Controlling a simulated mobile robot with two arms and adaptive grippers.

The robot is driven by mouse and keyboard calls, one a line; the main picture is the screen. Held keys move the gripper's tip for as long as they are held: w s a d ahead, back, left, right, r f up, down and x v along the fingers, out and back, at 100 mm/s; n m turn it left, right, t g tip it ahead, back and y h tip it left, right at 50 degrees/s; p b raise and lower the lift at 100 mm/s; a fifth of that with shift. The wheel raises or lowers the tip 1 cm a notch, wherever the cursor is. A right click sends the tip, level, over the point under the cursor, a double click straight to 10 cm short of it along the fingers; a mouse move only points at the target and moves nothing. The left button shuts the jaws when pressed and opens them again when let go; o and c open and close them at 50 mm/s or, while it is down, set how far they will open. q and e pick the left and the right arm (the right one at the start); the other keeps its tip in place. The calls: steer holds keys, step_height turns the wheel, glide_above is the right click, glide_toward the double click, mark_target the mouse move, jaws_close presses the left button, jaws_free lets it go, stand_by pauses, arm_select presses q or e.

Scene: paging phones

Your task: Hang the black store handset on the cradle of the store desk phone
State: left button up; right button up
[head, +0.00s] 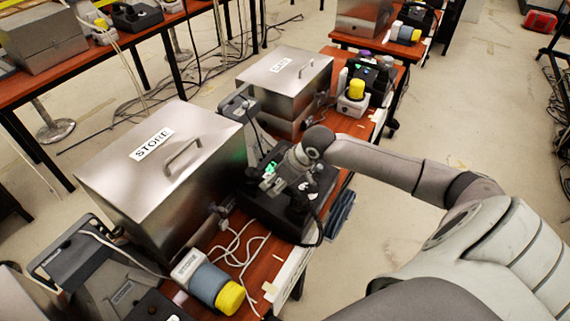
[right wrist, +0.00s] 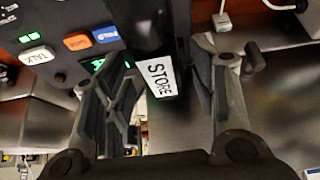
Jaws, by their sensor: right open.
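The black store desk phone (head: 272,211) sits on the red-brown table, to the right of the steel box. In the right wrist view its panel (right wrist: 48,17) shows TALK, orange and blue buttons and green lights. A dark upright shape (right wrist: 150,25), which looks like the black handset, stands between my fingers in that view, above a white STORE label. My right gripper (head: 285,180) is over the phone with its fingers apart; the right wrist view also shows it (right wrist: 165,100). Whether the fingers touch the handset, and how it sits on the cradle, I cannot tell. My left gripper is not in view.
The steel box (head: 110,185) marked STORE stands close left of the phone. A second steel box (head: 285,75) is behind. A yellow-capped grey cylinder (head: 212,285) and loose white cables (head: 240,248) lie in front. The floor right of the table is open.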

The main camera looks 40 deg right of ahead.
steer(key=v, duration=1)
steer(key=shift+s+r+b, duration=0.15)
steer(key=shift+r+b, duration=0.2)
